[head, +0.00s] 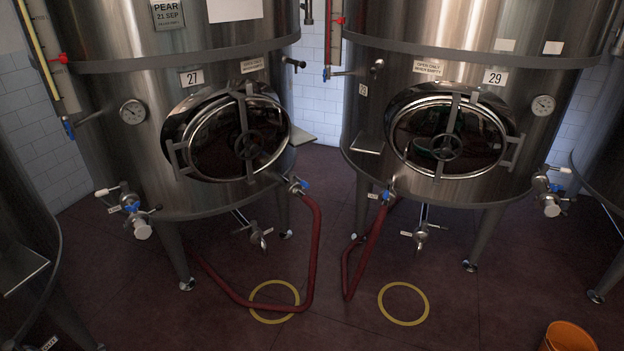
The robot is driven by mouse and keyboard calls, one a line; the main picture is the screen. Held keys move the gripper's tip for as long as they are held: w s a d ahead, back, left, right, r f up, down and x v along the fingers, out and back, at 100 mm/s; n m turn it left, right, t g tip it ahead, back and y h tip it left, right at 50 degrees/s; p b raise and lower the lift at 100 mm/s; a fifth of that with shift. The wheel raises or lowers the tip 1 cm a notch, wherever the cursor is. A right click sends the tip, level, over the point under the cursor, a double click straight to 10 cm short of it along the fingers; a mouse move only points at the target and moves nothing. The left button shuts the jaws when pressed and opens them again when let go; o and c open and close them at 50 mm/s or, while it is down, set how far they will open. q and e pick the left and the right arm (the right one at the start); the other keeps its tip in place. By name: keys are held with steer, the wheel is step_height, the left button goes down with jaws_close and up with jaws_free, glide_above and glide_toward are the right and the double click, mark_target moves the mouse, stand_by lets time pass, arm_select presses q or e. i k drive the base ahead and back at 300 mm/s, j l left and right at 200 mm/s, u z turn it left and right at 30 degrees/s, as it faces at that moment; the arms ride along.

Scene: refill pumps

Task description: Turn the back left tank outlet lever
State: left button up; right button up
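The back left steel tank (215,60) bears the number 27 and a PEAR sign. It has a round manway door with a handwheel (247,145). At its lower right a valve with a blue lever (301,184) joins a red hose (317,240). At its lower left is a valve with a white handle (107,191), a blue part and a white cap. A small tap (257,237) hangs under the tank. I cannot tell which of these is the outlet lever. Neither of my grippers is in view.
Tank 29 (470,55) stands at the back right with similar valves and its own red hose (367,245). Parts of other tanks show at both side edges. Two yellow rings (403,304) mark the floor. An orange bucket (568,337) stands at the lower right. The front middle floor is clear.

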mark_target(387, 190)
steer(key=i+j+z, duration=0.15)
steer(key=i+z, duration=0.3)
steer(key=i+j+z, duration=0.4)
steer(key=i, duration=0.15)
steer(key=i+l, duration=0.05)
steer(key=l, duration=0.05)
